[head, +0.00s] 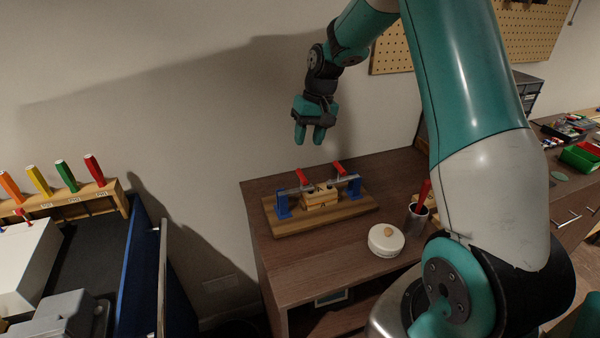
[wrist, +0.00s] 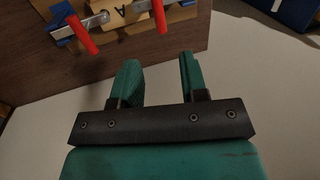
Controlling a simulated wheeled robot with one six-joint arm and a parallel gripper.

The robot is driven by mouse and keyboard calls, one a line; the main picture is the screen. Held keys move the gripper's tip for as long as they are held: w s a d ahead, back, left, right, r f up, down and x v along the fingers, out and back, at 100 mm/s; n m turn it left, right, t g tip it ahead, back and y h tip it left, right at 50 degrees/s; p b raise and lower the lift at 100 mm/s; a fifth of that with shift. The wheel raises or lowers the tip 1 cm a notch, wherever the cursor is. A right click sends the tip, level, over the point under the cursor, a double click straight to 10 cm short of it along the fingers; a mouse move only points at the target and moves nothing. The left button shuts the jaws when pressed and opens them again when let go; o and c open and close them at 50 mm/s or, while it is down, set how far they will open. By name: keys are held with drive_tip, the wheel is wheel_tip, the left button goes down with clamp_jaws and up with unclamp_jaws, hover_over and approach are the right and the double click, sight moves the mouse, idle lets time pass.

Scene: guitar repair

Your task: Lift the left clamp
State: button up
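Two clamps with red handles, grey bars and blue end blocks hold a wooden piece (head: 320,198) marked A on a wooden board (head: 340,212). The left clamp's red handle (head: 303,179) slants up at the left of the board, and the right clamp's red handle (head: 339,169) is to its right. The wrist view shows a red handle (wrist: 82,35) and another red handle (wrist: 159,16) at the top; I cannot tell which is the left clamp there. My gripper (head: 310,138) is above the clamps, pointing down, its fingers (wrist: 158,75) apart and empty.
The board lies on a dark brown table (head: 290,255). A round cream container (head: 386,241) and a metal cup (head: 417,216) with a red-handled tool stand to its right. The wall (head: 210,130) is close behind my gripper. A rack of coloured handles (head: 112,189) is at far left.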

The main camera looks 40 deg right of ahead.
sight(300, 171)
drive_tip(key=p+x, duration=0.2)
drive_tip(key=x, duration=0.9)
clamp_jaws()
